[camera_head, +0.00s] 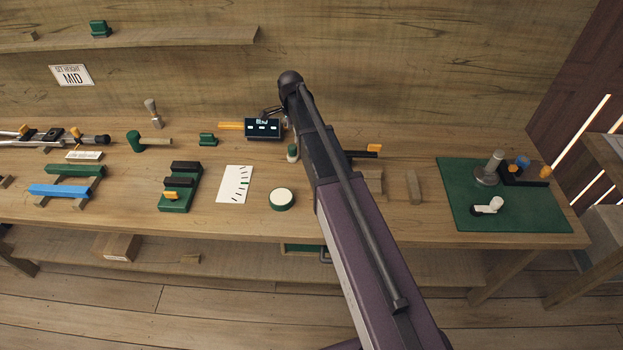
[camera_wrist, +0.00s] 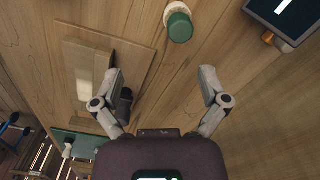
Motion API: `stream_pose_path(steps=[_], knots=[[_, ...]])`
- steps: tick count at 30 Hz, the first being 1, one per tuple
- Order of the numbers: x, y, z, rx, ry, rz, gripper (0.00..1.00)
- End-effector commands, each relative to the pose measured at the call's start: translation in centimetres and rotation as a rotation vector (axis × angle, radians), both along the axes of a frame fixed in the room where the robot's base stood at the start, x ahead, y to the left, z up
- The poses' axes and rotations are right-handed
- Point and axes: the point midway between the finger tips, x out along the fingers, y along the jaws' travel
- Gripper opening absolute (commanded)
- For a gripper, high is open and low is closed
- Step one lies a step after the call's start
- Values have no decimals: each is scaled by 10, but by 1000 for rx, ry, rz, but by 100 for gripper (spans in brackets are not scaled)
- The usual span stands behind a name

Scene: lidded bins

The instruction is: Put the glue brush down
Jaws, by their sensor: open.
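My gripper (camera_wrist: 161,72) is open in the wrist view, its two fingers wide apart above the wooden bench, with only bare wood showing between the tips. I cannot make out a glue brush for certain in either view. A dark upright-looking piece (camera_wrist: 123,106) is close beside the left finger in the wrist view; I cannot tell what it is or whether they touch. A small green-and-white bottle (camera_head: 292,153) stands on the bench left of my arm; a similar round green-and-white piece (camera_wrist: 178,24) shows ahead of the fingers.
A dark display (camera_head: 263,128) stands behind the bottle. A round green tin (camera_head: 281,199) and a marked white card (camera_head: 234,185) lie left of my arm. A wooden block (camera_head: 413,187) and a green mat (camera_head: 465,215) with fittings are right. Bare bench lies between block and mat.

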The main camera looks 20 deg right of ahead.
Motion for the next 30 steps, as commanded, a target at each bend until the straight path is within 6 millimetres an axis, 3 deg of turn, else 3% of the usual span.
stream_pose_path(steps=[1, 21, 27, 30], knots=[[-17, 0, 0, 0, 0, 52, 94], [-201, -2, 0, 1, 2, 1058, 94], [-244, -2, 0, 1, 2, 1318, 94], [-257, -2, 0, 1, 3, 1403, 94]])
